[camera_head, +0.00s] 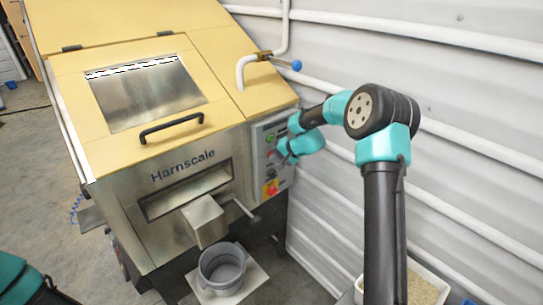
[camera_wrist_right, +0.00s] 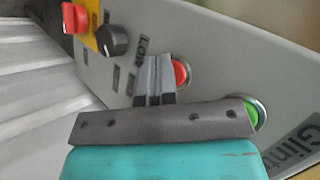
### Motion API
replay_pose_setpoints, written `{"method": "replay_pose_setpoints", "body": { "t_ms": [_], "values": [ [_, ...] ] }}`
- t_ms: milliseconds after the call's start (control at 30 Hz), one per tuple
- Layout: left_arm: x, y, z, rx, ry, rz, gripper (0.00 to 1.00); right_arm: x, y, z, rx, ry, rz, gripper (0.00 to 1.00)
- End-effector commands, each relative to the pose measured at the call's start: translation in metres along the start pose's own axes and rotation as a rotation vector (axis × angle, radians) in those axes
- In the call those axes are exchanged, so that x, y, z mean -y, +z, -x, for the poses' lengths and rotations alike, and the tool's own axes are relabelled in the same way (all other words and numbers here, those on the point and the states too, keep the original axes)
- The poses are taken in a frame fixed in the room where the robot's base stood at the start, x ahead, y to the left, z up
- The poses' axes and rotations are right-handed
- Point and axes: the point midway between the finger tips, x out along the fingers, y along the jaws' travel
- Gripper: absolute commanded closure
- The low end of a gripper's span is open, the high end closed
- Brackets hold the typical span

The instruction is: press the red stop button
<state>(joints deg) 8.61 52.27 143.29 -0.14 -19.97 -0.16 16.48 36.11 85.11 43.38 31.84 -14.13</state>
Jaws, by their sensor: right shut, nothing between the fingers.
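A red button (camera_wrist_right: 181,72) in a metal ring sits on the grey control panel in the right wrist view, partly hidden behind my fingertips. My right gripper (camera_wrist_right: 156,66) is shut and empty, its tips overlapping the left side of that button; whether they touch it I cannot tell. In the head view my right gripper (camera_head: 283,158) is at the control panel (camera_head: 284,182) on the machine's right side. A second red control (camera_wrist_right: 75,17) sits on a yellow plate, at the upper left of the wrist view. My left gripper is not in view.
A green button (camera_wrist_right: 250,113) and a black knob (camera_wrist_right: 112,40) share the panel. The yellow and steel machine (camera_head: 225,93) has a lid handle (camera_head: 171,127) and a blue-tipped valve lever (camera_head: 296,65). A grey bucket (camera_head: 222,269) stands below the chute (camera_head: 204,220). A white ribbed wall is close behind my right arm.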

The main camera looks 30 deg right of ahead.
Motion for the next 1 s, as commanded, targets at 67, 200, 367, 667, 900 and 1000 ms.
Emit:
{"method": "replay_pose_setpoints", "body": {
  "t_ms": [67,200,367,667,900,1000],
  "values": [
    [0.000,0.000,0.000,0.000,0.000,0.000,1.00,0.001,0.000,0.000,-0.001,0.000,0.000,1.00],
    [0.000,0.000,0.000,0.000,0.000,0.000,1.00,0.001,0.000,0.000,-0.001,0.000,0.000,1.00],
    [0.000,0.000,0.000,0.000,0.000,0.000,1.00,0.000,0.000,0.001,0.000,0.000,0.000,1.00],
    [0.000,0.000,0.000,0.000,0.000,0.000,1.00,-0.006,0.006,0.009,-0.001,-0.001,0.000,1.00],
    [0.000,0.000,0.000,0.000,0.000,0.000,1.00,-0.008,0.009,0.011,0.000,0.000,0.001,1.00],
    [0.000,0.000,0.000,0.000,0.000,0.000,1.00,-0.008,0.009,0.011,0.000,0.000,0.001,1.00]
  ]
}}
